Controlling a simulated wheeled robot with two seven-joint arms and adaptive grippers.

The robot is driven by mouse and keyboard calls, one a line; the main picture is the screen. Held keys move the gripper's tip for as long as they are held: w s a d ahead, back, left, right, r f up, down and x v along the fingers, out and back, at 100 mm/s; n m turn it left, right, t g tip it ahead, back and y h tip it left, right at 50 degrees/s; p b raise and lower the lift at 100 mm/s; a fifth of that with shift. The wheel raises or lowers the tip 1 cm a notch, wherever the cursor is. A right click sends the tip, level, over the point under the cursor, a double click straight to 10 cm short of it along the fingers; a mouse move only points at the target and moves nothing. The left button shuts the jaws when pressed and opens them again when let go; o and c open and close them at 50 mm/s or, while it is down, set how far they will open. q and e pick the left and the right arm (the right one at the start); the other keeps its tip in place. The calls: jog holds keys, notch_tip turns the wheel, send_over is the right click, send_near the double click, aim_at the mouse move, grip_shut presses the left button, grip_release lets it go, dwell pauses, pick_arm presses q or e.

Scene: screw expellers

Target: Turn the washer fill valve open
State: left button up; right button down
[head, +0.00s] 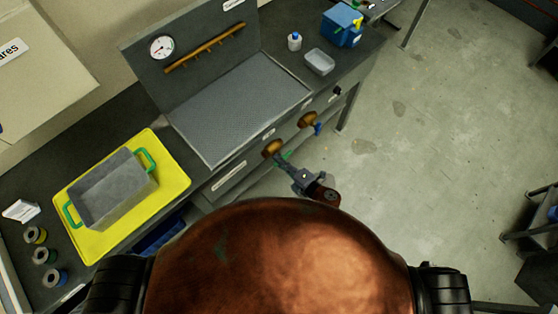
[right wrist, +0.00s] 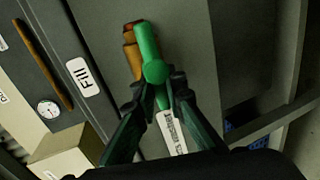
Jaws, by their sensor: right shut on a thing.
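The fill valve is a brass body with a green lever on the bench front; its brass body (head: 272,148) shows in the head view. In the right wrist view the green lever (right wrist: 149,45) runs down from beside the brass body (right wrist: 131,50) to between my fingers. A label reading "Fill" (right wrist: 82,76) is to its left. My right gripper (head: 283,163) is at the lever, and its fingers (right wrist: 158,93) are closed around the lever's lower part. A white tag (right wrist: 172,132) hangs below, between the fingers. My left gripper is not in view.
A second brass valve (head: 307,119) with a blue lever (head: 317,129) is further right on the bench front. A grey bin (head: 115,190) stands on a yellow tray (head: 172,178) at left. A perforated basin (head: 235,108) lies behind the valves. Open floor (head: 420,150) lies right.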

jog(key=shift+f, duration=0.1)
dwell(0.3)
jog(key=c, duration=2)
grip_release()
jog(key=shift+o, duration=0.2)
jog(key=shift+d, duration=0.1)
jog(key=v, duration=1.2)
